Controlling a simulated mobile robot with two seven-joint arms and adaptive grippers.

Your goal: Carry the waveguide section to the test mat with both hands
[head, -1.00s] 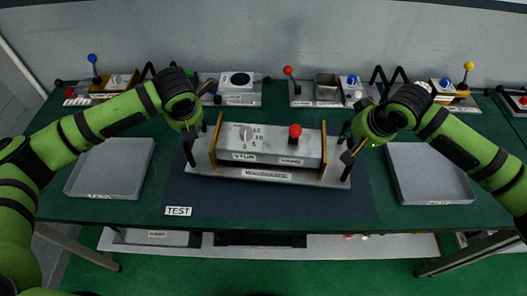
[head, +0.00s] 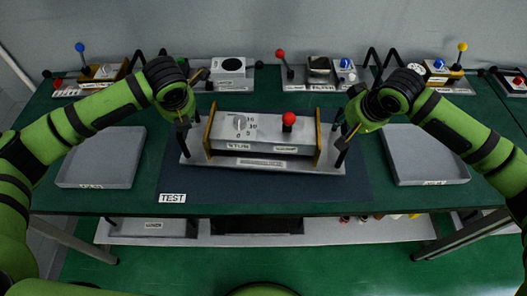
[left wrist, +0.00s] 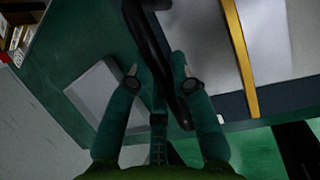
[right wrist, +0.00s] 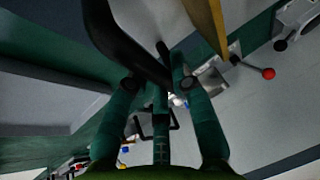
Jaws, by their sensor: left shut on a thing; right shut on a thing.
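The waveguide section (head: 262,133) is a grey box with brass end flanges, a dial, a red knob and a labelled grey base plate. It is roughly level over the dark blue test mat (head: 270,193), towards its back; I cannot tell whether the base touches the mat. My left gripper (head: 183,142) is at its left end, shut on a black handle (left wrist: 150,50). My right gripper (head: 343,143) is at its right end, shut on the other black handle (right wrist: 122,50). The brass flanges also show in the left wrist view (left wrist: 240,55) and right wrist view (right wrist: 208,22).
Empty grey trays stand on the left (head: 102,158) and right (head: 425,155) of the mat. Several labelled fixtures with coloured knobs line the back, including one with a red knob (head: 280,54). A shelf (head: 320,232) lies below the table's front edge. The mat's front strip is clear.

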